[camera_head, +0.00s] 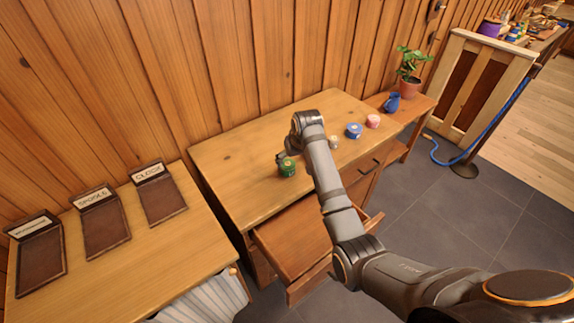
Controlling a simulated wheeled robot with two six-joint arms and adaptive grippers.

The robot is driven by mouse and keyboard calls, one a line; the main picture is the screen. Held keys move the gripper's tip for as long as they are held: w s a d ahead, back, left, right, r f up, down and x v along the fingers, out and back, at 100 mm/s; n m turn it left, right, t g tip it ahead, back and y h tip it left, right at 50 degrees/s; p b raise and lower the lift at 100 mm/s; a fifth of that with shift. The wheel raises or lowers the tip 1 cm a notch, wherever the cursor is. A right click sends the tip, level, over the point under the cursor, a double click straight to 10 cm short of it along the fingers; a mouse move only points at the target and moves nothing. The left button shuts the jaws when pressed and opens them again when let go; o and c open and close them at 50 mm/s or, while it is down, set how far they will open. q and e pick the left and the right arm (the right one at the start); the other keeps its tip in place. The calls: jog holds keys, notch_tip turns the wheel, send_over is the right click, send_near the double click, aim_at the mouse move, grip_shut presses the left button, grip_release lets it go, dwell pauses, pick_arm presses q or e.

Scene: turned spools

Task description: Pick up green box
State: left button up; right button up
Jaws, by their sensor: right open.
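The green box (288,170) is a small, round-looking green item standing on the wooden desk, left of my right forearm. My right gripper (284,159) hangs from the bent wrist, right at the green box's upper part and over its top left. It is open; at this size I cannot tell whether its fingers touch the box. Part of the green box is hidden behind the gripper. My left gripper is not in view.
On the desk (240,155), right of my arm, stand a small pale spool (334,142), a blue one (354,131) and a pink one (373,121). An open drawer (290,243) juts out in front. Labelled dark trays (105,228) lie on the left table. A potted plant (409,88) stands right.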

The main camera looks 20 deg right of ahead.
aim_at(288, 164)
jog(key=x, duration=0.3)
jog(key=shift+w, duration=0.2)
jog(key=shift+w+f, duration=0.75)
jog(key=shift+f, duration=0.15)
jog(key=x, duration=0.3)
jog(key=shift+w+a+f, duration=0.15)
jog(key=shift+w+f, duration=0.1)
jog(key=shift+w, duration=0.1)
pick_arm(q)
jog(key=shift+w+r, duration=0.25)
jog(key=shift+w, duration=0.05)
pick_arm(e)
jog(key=shift+s+r, duration=0.1)
jog(key=shift+c, duration=1.3)
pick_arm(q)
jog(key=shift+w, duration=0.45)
pick_arm(e)
jog(key=c, duration=1)
